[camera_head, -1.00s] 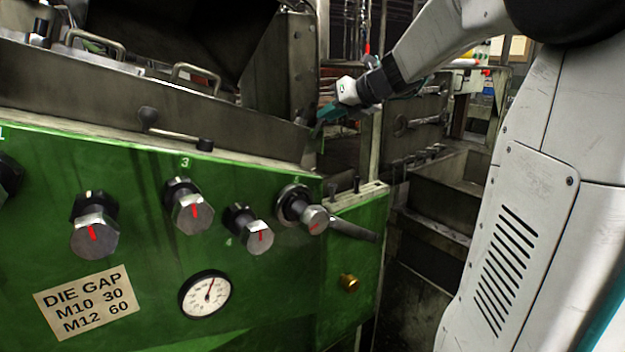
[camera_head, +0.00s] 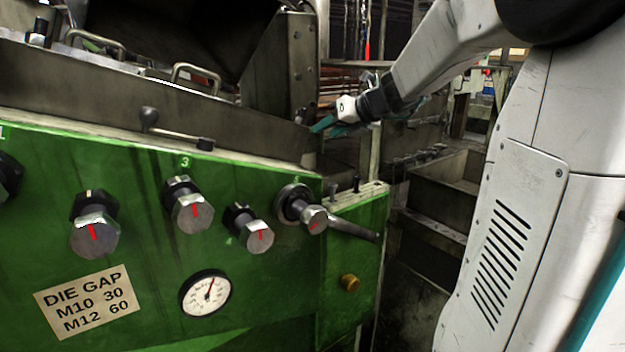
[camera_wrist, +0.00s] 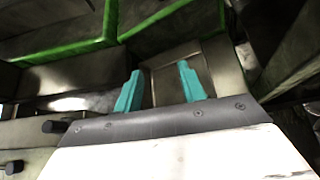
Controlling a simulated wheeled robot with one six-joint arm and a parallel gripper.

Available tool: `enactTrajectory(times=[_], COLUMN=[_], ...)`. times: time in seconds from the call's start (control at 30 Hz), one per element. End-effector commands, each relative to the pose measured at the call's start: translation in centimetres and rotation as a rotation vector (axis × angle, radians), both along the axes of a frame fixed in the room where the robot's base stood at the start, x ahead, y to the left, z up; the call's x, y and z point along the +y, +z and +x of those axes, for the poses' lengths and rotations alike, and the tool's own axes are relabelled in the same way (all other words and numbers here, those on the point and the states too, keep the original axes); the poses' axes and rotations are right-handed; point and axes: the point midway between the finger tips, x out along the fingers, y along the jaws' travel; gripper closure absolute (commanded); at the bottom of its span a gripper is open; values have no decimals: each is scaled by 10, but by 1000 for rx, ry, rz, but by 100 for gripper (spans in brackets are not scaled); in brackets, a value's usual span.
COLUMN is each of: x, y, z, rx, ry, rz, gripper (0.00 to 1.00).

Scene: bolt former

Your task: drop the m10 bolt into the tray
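My gripper (camera_head: 324,124) is at the right end of the machine's grey metal housing in the head view, just beyond the green panel's top corner. In the wrist view its two teal fingers (camera_wrist: 160,88) are spread apart, with no object visible between them. Beyond the fingers is a grey metal recess (camera_wrist: 165,72). I cannot tell whether this recess is the tray. I cannot make out an M10 bolt in either view.
The green control panel (camera_head: 140,235) carries several knobs, a dial gauge (camera_head: 206,293) and a "DIE GAP" label (camera_head: 87,299). A lever (camera_head: 352,228) sticks out at its right. Green-edged walls (camera_wrist: 75,48) lie beyond my fingers. Metal bins (camera_head: 440,195) stand at right.

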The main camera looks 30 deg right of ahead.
Motion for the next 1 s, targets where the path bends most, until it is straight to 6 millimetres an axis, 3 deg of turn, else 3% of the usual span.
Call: enactTrajectory(times=[0.17, 0.6, 1.0], x=[-2, -16, -17], y=[4, 37, 40], z=[-5, -60, -65], rx=[-1, -1, 0], ry=[0, -1, 0], rz=[0, -1, 0], gripper=[60, 60, 60])
